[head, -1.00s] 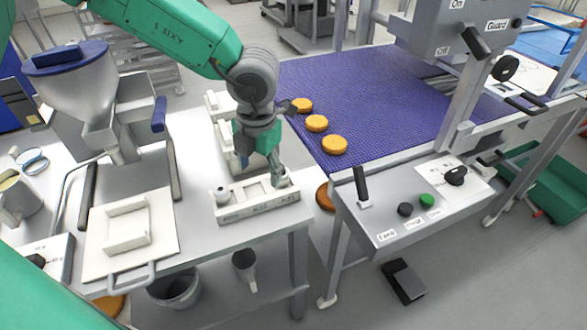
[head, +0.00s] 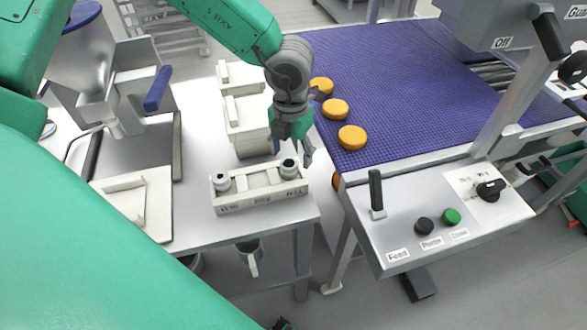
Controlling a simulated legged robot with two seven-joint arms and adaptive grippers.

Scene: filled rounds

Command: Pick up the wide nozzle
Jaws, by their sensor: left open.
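A cream nozzle rack (head: 262,203) with small labels on its front stands at the front right of the grey table. My left gripper (head: 293,150) is open and empty, fingers pointing down, just above and behind the right nozzle. I cannot tell whether a finger touches it. My right gripper is not in view.
Cream boxes (head: 247,125) stand behind the rack. The purple conveyor (head: 400,90) with orange rounds (head: 352,137) lies to the right, with a control panel (head: 440,225) in front. A hopper machine (head: 105,85) and a white tray (head: 140,205) are on the left.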

